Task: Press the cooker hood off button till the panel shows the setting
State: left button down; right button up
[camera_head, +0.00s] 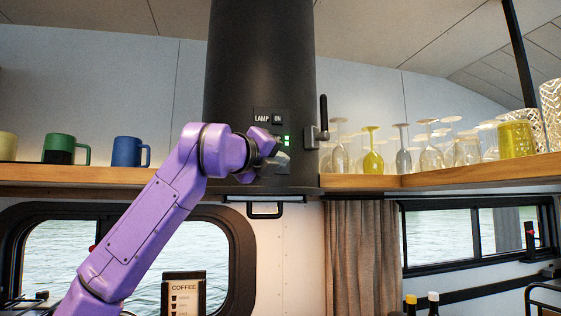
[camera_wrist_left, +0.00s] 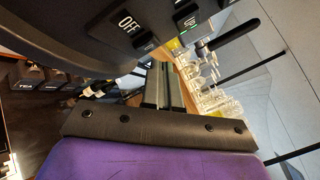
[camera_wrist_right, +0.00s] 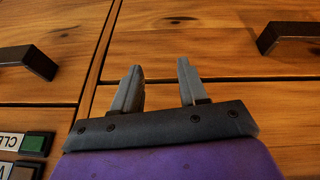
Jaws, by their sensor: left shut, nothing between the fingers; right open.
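The cooker hood (camera_head: 258,60) is a dark cylinder in the middle of the head view. Its panel (camera_head: 265,116) has labels reading LAMP and ON, and small green lights (camera_head: 287,140) at its right side. In the left wrist view the OFF label (camera_wrist_left: 127,21) shows at the top, with a small dark button below it. My left gripper (camera_head: 280,158) is at the lower part of the panel and partly covers it. Its fingers (camera_wrist_left: 161,70) are shut and empty, just below the OFF label in the wrist view; I cannot tell whether they touch. My right gripper (camera_wrist_right: 159,68) is open and empty.
Mugs (camera_head: 128,151) stand on the wooden shelf left of the hood, and several glasses (camera_head: 402,158) on the right shelf. A dark handle (camera_head: 323,115) sticks out beside the panel. Wooden drawers with black handles (camera_wrist_right: 28,61) face my right gripper.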

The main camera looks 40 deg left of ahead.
pick_arm(q)
jog(key=shift+w+a, duration=0.35)
jog(key=shift+w+a, duration=0.25)
jog(key=shift+a, duration=0.05)
dwell(0.9)
jog(key=shift+s+d, duration=0.1)
jog(key=shift+s, duration=0.05)
jog(key=shift+s+d+b, duration=0.35)
jog(key=shift+s+d, duration=0.05)
jog(key=shift+d, duration=0.15)
jog(key=s+d+b, duration=0.2)
jog(key=s+d, duration=0.1)
jog(key=shift+s+d, duration=0.15)
jog(key=shift+d, duration=0.25)
